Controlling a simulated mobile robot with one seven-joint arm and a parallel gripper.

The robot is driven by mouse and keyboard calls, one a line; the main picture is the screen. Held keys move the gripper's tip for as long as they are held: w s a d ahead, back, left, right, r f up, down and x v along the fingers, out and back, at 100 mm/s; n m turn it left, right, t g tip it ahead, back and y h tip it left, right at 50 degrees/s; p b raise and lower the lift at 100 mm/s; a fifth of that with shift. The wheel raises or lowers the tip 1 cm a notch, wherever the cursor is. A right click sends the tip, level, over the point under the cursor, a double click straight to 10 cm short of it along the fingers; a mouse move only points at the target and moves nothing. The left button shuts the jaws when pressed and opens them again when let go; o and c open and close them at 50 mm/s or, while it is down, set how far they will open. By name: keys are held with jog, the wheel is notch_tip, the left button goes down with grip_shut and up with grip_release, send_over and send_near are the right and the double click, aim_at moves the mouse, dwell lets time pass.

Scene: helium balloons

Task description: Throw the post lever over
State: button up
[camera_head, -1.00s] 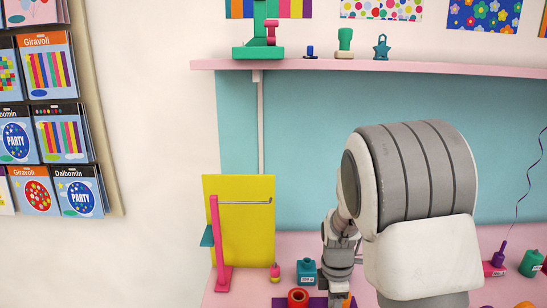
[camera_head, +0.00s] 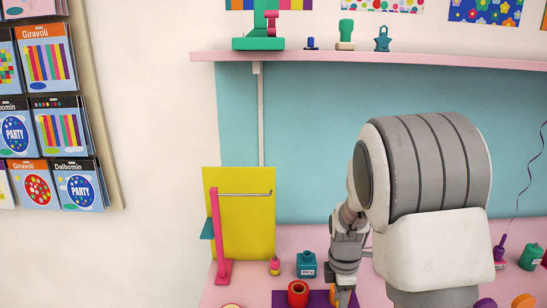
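A pink upright post (camera_head: 216,235) on a pink foot stands at the left of the pink table. A thin metal rod (camera_head: 245,194) runs level to the right from near its top, in front of a yellow panel (camera_head: 252,235). I cannot tell which part is the post lever. My gripper (camera_head: 343,299) is low at the bottom edge, right of the post and well apart from it. Its fingers are too small and cut off to show whether they are open. Something orange is partly visible beside it.
A red ring (camera_head: 298,293) lies on a purple mat (camera_head: 319,300). A pink shelf (camera_head: 400,60) crosses above. A card rack (camera_head: 60,120) hangs at far left.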

jog(key=shift+d+f, duration=0.15)
jog(key=shift+d, duration=0.05)
jog(key=shift+s+d+f+b, duration=0.1)
jog(key=shift+d+f+b, duration=0.1)
jog(key=shift+d+b, duration=0.35)
jog(key=shift+d, duration=0.15)
jog(key=shift+d+f+b, duration=0.35)
jog(key=shift+d+f, duration=0.05)
jog(key=shift+d, duration=0.25)
jog(key=shift+f, duration=0.15)
